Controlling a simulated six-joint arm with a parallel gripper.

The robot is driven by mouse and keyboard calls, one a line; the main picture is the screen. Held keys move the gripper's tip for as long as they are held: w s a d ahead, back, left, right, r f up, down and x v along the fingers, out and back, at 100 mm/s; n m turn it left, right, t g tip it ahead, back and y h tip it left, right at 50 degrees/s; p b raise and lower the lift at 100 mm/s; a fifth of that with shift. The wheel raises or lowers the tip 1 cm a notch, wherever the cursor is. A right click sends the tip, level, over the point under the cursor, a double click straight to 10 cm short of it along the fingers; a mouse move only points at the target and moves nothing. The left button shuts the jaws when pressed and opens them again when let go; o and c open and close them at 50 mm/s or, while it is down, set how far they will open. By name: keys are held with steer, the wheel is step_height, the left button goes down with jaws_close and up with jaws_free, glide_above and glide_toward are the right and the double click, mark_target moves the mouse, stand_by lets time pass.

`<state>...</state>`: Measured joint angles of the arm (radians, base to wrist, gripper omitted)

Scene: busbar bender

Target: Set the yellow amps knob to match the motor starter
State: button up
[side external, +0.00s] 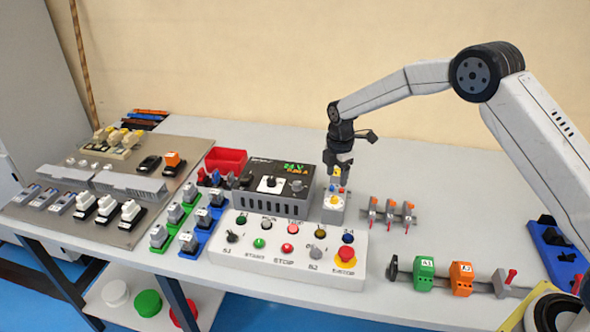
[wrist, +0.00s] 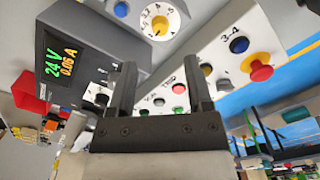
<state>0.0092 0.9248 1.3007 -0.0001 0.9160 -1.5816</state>
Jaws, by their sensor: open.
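The motor starter (side external: 332,212) is a light grey box standing at the right end of the dark power supply. Its yellow amps knob (side external: 334,199) is on its top, with small blue and red buttons behind it. In the wrist view the yellow knob (wrist: 160,24) sits in a white numbered dial at the top edge. The knob's exact setting is too small to read for certain. My gripper (side external: 340,176) is above the starter, close to its button end. In the wrist view my gripper (wrist: 160,62) has its two dark fingers apart, with nothing between them.
The power supply (wrist: 80,50) reads 24 V and about 0.06 A. A white control panel (side external: 285,245) with several buttons and a red emergency stop (side external: 345,256) lies in front. Terminal clips (side external: 391,213) stand to the right. A red bin (side external: 226,160) is behind left.

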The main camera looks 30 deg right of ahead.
mark_target(335, 197)
steer(key=shift+f, duration=3.7)
jaws_close()
